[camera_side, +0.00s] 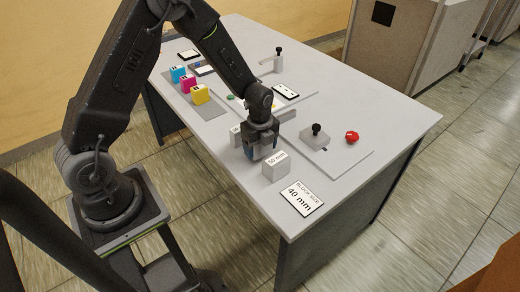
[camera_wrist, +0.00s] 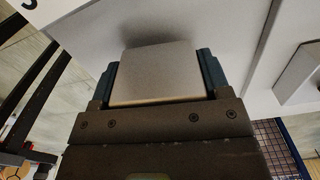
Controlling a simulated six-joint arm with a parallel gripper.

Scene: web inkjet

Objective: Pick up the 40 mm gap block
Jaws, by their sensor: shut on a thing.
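My gripper (camera_side: 260,153) is low over the near part of the grey table, pointing down. In the wrist view its two blue fingers stand either side of a pale grey gap block (camera_wrist: 158,72), and it is shut on it. No size label shows on this block. In the side view the gripper hides it. A grey block labelled 50 mm (camera_side: 276,167) stands just right of the gripper. Part of another grey block (camera_side: 236,138) shows to its left, mostly hidden. A card reading BLOCK SIZE 40 mm (camera_side: 302,198) lies near the front corner.
A plate with a grey clamp (camera_side: 314,137) and a red knob (camera_side: 352,137) lies to the right, with a grey bar beside it. Cyan, magenta and yellow cartridges (camera_side: 200,95) stand on a mat at the back left.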

